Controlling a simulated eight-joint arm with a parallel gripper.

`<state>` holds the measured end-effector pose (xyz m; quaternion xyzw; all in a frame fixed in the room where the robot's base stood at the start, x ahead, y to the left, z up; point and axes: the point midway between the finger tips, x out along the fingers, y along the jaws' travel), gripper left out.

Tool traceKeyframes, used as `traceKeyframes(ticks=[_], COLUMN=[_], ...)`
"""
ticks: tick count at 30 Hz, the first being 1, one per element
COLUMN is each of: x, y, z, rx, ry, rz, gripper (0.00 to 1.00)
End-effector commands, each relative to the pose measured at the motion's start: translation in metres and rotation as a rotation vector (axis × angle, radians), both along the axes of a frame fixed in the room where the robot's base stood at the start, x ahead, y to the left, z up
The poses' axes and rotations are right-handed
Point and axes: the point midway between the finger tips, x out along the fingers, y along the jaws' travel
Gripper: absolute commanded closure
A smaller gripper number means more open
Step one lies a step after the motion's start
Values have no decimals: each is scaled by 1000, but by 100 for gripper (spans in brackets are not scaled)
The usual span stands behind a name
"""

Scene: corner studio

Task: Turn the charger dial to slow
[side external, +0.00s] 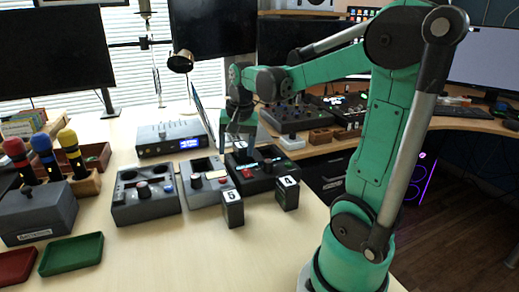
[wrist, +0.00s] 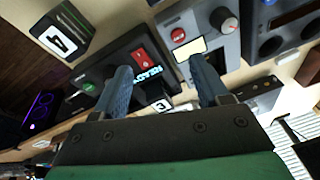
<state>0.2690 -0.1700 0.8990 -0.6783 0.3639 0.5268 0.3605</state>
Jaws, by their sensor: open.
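I cannot tell for certain which unit is the charger. A grey unit with round wells (side external: 130,208) stands in the middle of the table, with a dark dial (side external: 143,190) on top. A second grey unit (side external: 212,192) beside it has a dial (side external: 195,181) with a pale pointer. In the wrist view this dial (wrist: 224,20) is at the top, near a red button (wrist: 178,35). A black unit (wrist: 133,62) with a red switch shows between my fingers. My gripper (side external: 238,152) is open and empty above the black unit; its open fingers (wrist: 160,66) also show in the wrist view.
Blocks marked 5 (side external: 232,208) and 4 (side external: 287,192) stand in front of the black unit. A silver box with a blue display (side external: 172,140) is behind. Microphones (side external: 70,150), a grey box (side external: 38,213) and trays (side external: 72,254) are left. The front table is clear.

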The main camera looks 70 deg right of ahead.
Motion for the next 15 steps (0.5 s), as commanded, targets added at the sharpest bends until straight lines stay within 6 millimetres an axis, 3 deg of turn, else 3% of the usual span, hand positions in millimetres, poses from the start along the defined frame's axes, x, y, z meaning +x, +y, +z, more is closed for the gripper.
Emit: traceKeyframes(ticks=[1, 6, 10, 15], x=[-5, -27, -38, -40], y=[-25, -77, -94, -98], z=[-5, -20, -28, -41], rx=[32, 124, 158, 166], ry=[29, 109, 138, 146], rz=[-123, -438, -552, -579], gripper=[32, 32, 32, 32])
